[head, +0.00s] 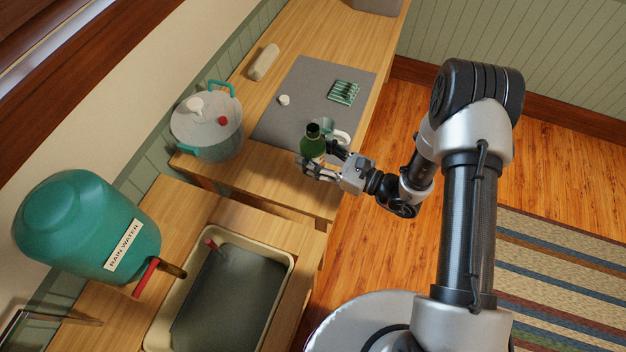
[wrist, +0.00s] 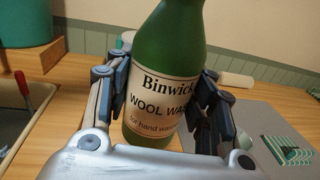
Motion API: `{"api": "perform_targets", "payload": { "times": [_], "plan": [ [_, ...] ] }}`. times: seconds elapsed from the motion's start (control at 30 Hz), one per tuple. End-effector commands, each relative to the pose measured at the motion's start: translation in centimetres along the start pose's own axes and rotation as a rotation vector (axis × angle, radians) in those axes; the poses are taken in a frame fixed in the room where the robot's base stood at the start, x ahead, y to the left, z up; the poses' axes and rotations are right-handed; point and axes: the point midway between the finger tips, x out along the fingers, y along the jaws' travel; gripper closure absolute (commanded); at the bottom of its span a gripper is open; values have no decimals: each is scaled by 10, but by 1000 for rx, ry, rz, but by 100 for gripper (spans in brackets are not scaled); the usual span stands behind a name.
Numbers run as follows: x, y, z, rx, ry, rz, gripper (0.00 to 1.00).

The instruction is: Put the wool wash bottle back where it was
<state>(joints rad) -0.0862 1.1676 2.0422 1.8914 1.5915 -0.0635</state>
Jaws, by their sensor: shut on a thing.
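The wool wash bottle (head: 313,143) is green with a dark neck and a cream label. In the wrist view the bottle (wrist: 165,75) stands upright between the fingers, its label reading "Binwick Wool Wash" and its top out of frame. My gripper (head: 322,168) is shut on the bottle, with a finger on each side, near the front edge of the wooden counter (head: 240,178). I cannot tell whether the bottle's base touches the counter.
A grey mat (head: 305,85) holds a striped green cloth (head: 344,92), a small white item (head: 284,100) and a pale cup (head: 340,137) close behind the bottle. A green rain water tank (head: 85,225) and a sink basin (head: 285,262) are nearer.

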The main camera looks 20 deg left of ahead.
Motion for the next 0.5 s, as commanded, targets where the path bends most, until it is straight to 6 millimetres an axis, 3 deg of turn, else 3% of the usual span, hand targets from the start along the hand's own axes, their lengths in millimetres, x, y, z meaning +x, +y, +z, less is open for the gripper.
{"api": "perform_targets", "payload": {
  "times": [0.03,0.2,0.5],
  "plan": [
    [0,1,-19,3,0,0,81],
    [0,0,-58,1,-1,-1,81],
    [0,0,-83,-2,-2,-1,81]
  ]
}}
